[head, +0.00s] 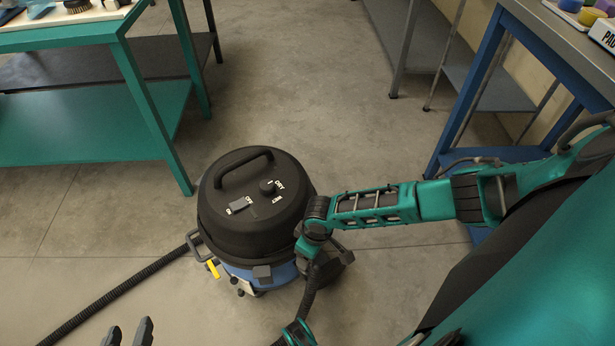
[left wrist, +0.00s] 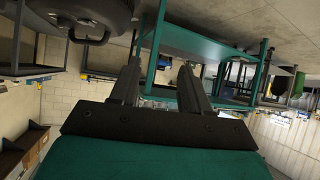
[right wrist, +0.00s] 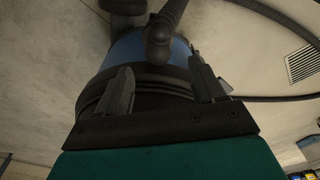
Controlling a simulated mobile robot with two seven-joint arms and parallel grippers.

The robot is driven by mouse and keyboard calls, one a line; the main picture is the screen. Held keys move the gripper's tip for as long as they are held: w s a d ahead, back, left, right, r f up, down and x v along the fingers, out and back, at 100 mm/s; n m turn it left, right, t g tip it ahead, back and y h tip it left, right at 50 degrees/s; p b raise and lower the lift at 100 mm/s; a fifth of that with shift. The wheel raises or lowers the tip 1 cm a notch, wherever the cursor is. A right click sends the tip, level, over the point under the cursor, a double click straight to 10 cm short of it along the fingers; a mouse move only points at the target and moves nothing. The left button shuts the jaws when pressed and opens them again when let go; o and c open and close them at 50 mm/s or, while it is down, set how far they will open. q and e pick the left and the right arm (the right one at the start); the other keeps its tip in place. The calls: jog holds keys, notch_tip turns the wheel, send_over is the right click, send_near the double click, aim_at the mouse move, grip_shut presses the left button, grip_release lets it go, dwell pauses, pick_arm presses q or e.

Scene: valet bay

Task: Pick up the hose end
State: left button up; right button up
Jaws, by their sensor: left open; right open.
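The vacuum (head: 252,215), with a black lid and a blue body, stands on the floor. Its ribbed black hose (head: 95,312) runs from its left side out of the head view at the lower left. I cannot make out the free hose end in any view. My left gripper (head: 126,333) is open and empty at the bottom edge, right of the hose and apart from it; its fingers also show in the left wrist view (left wrist: 158,82). My right gripper (right wrist: 162,84) is open in the right wrist view, its fingers against a backdrop of the vacuum's body; it is outside the head view.
A green table (head: 140,95) stands at the left, and a blue-framed bench (head: 480,75) at the upper right. A grey shelf stand (head: 395,50) is behind. In the right wrist view, dark hose (right wrist: 270,15) and a floor grate (right wrist: 302,62) lie right. The middle floor is clear.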

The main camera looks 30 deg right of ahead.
jog(key=f, duration=0.1)
jog(key=f+b, duration=0.1)
jog(key=f, duration=0.1)
jog(key=shift+w+a+f+b, duration=0.1)
jog(key=shift+w+f+b, duration=0.15)
jog(key=shift+f+b, duration=0.1)
jog(key=f, duration=0.1)
jog(key=f+b, duration=0.2)
jog(key=shift+w+f, duration=0.25)
jog(key=shift+f, duration=0.05)
jog(key=shift+f+b, duration=0.3)
jog(key=shift+b, duration=0.05)
pick_arm(q)
jog(key=f, duration=0.1)
jog(key=d+f, duration=0.1)
jog(key=f, duration=0.1)
jog(key=shift+d, duration=0.3)
pick_arm(e)
jog(key=shift+c, duration=0.4)
pick_arm(q)
jog(key=shift+w+a+f, duration=0.1)
jog(key=shift+a, duration=0.15)
pick_arm(e)
jog(key=c, duration=0.9)
